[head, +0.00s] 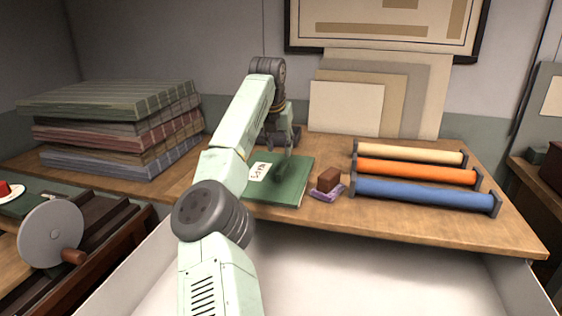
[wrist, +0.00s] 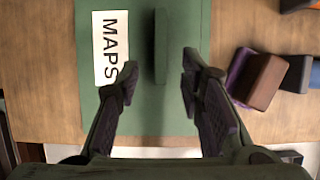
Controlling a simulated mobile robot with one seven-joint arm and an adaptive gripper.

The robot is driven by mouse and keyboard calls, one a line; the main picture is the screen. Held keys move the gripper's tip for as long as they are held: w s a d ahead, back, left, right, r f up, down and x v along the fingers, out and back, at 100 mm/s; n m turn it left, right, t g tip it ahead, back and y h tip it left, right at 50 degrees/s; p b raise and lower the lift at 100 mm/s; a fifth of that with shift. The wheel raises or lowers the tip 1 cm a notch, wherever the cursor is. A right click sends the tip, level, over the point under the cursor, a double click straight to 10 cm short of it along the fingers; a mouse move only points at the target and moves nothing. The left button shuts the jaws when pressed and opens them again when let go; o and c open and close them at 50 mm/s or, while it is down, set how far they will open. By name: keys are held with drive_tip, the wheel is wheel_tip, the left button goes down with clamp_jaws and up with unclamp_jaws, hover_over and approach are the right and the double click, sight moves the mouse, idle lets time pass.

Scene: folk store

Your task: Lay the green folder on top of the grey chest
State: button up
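The green folder (head: 291,189) lies flat on the wooden table, with a white label reading MAPS. It fills the middle of the wrist view (wrist: 142,112), where a raised dark green grip bar (wrist: 161,48) stands on it. My gripper (wrist: 158,72) is open above the folder, with one finger on each side of the bar and a gap on both sides. I cannot pick out a grey chest for certain in either view.
A brown block on a purple base (head: 328,181) sits close to the folder's right. Cream, orange and blue rolls (head: 425,194) lie in a rack farther right. Boards (head: 345,108) lean on the back wall.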

drive_tip(key=v, duration=0.3)
drive_tip(key=shift+r, duration=0.25)
idle(0.4)
